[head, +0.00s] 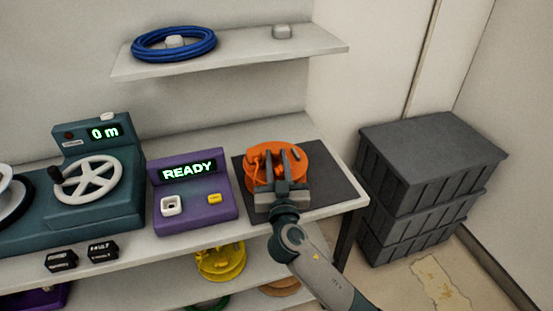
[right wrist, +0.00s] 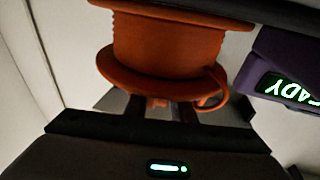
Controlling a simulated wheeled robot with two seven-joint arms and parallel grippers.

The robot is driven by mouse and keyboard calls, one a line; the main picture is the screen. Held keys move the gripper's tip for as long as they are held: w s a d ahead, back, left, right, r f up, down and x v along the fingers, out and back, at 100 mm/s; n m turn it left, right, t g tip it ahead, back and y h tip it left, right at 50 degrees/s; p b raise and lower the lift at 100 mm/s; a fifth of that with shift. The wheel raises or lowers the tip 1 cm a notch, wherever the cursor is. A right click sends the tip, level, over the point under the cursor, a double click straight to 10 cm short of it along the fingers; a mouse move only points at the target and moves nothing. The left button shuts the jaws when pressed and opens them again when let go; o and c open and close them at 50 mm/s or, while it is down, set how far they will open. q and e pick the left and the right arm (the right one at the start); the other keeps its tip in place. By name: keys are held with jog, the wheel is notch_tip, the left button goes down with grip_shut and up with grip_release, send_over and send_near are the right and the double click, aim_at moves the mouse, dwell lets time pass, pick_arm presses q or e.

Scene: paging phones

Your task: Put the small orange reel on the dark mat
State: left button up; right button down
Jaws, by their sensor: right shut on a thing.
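The small orange reel (head: 298,160) is at the dark mat (head: 326,188) at the right end of the bench. My right gripper (head: 274,165) is at the reel, shut on it. In the right wrist view the reel (right wrist: 165,50) fills the top middle, with its flange and a loop of orange cord close to the fingers (right wrist: 160,108). The mat shows around the reel in the head view; whether the reel touches it I cannot tell. My left gripper is not in view.
A purple box (head: 192,187) reading READY stands left of the mat. A teal machine (head: 90,185) with a white handwheel is further left. A shelf (head: 230,55) with a blue coil is above. Dark stacked crates (head: 425,185) stand right of the bench. A yellow reel (head: 220,262) is below.

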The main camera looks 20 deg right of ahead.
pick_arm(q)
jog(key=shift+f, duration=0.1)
pick_arm(e)
jog(key=c, duration=1.9)
grip_release()
jog(key=shift+f, duration=0.1)
jog(key=o, duration=0.4)
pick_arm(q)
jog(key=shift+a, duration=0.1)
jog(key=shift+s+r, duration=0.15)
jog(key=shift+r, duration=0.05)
pick_arm(e)
jog(key=shift+s, duration=0.1)
jog(key=b+v, duration=0.2)
jog(key=v, duration=0.8)
jog(key=shift+s+a+b, duration=0.1)
jog(key=shift+s+b, duration=0.05)
jog(key=shift+b, duration=0.2)
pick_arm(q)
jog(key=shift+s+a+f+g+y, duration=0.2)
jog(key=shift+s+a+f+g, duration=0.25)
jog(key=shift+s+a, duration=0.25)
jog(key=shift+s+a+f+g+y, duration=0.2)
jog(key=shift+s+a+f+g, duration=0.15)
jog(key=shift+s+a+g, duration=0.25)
pick_arm(e)
jog(key=shift+s+a, duration=0.1)
jog(key=shift+s, duration=0.65)
